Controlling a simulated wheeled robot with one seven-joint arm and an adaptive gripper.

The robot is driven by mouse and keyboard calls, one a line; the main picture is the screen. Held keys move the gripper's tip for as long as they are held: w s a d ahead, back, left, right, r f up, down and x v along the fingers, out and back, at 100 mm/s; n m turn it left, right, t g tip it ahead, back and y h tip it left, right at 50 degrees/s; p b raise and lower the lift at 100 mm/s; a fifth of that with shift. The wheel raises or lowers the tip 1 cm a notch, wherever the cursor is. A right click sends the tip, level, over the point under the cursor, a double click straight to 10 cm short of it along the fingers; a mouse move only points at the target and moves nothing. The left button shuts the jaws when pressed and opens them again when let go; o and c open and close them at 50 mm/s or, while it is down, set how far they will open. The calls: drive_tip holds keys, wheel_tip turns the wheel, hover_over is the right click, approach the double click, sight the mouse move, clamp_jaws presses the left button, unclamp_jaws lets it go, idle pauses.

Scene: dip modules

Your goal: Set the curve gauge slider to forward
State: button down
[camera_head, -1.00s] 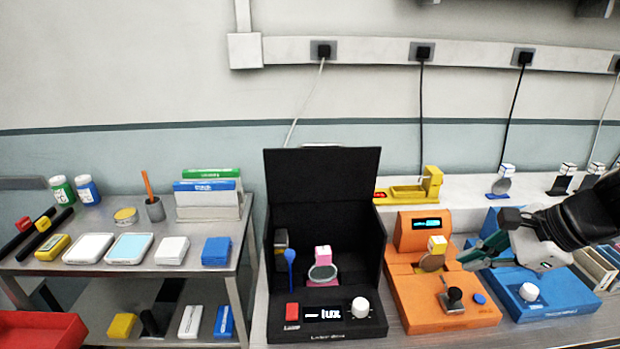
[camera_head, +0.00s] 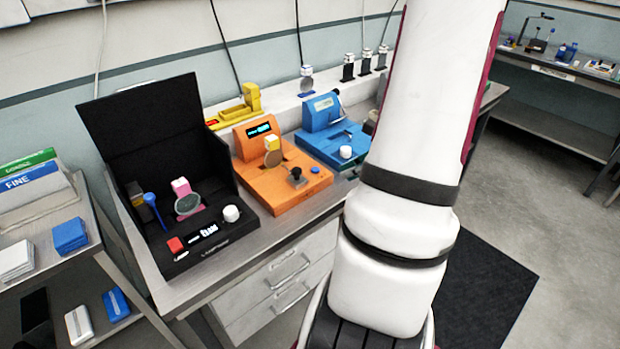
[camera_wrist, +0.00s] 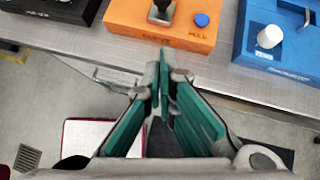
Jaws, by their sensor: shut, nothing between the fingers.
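An orange device (camera_head: 283,191) stands on the bench, with a lit display, a round disc (camera_head: 273,158) under a yellow block and a blue button. Its black-knobbed slider (camera_head: 297,176) sits toward the right; it also shows at the top of the wrist view (camera_wrist: 161,10), cut off by the frame. The head view does not show the gripper.
A black open-lidded box (camera_head: 176,215) stands left of the orange device. A blue device (camera_head: 335,139) with a white knob (camera_head: 345,152) stands to its right. My arm covers the right middle of the head view. Floor is free in front of the bench.

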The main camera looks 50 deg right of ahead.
sight(299, 168)
drive_tip(key=shift+w, duration=0.1)
drive_tip(key=x, duration=0.9)
drive_tip(key=shift+w+a+f+b, duration=0.1)
drive_tip(key=shift+w+f+b, duration=0.1)
drive_tip(key=shift+f+b, duration=0.15)
drive_tip(key=shift+w, duration=1.2)
drive_tip(key=shift+w+p, duration=0.35)
drive_tip(key=shift+w, duration=0.55)
drive_tip(key=w+b, duration=0.1)
drive_tip(key=w, duration=0.1)
drive_tip(key=w+d+b, duration=0.1)
drive_tip(key=w, duration=0.2)
drive_tip(key=shift+d, duration=0.1)
drive_tip(key=shift+r, duration=0.1)
